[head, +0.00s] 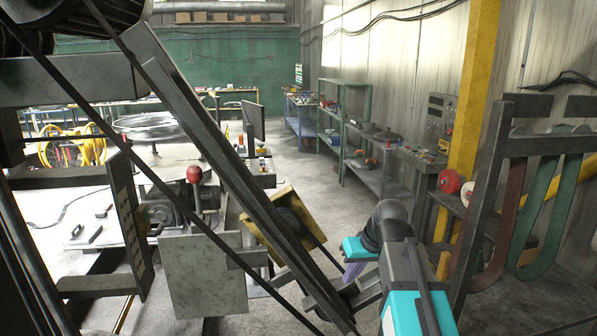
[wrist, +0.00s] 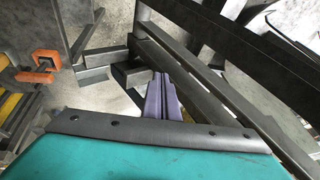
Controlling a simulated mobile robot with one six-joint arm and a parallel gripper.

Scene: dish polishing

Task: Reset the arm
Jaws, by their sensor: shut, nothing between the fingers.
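My gripper (head: 352,271) is in the lower middle of the head view, at the end of my teal and grey arm. Its purple fingers point down and to the left, close to dark metal beams. In the wrist view the gripper (wrist: 163,88) shows two purple fingers side by side. They are shut with nothing between them. A diagonal dark beam (wrist: 205,90) passes just right of the fingers; whether they touch it I cannot tell. The teal wrist housing hides what lies below.
A polishing machine frame with a long diagonal beam (head: 215,150) fills the left. A grey square plate (head: 205,275) stands beside a yellow box (head: 290,225). A yellow post (head: 468,110) and a rack with hanging belts (head: 545,190) stand right. The aisle floor (head: 325,190) behind is open.

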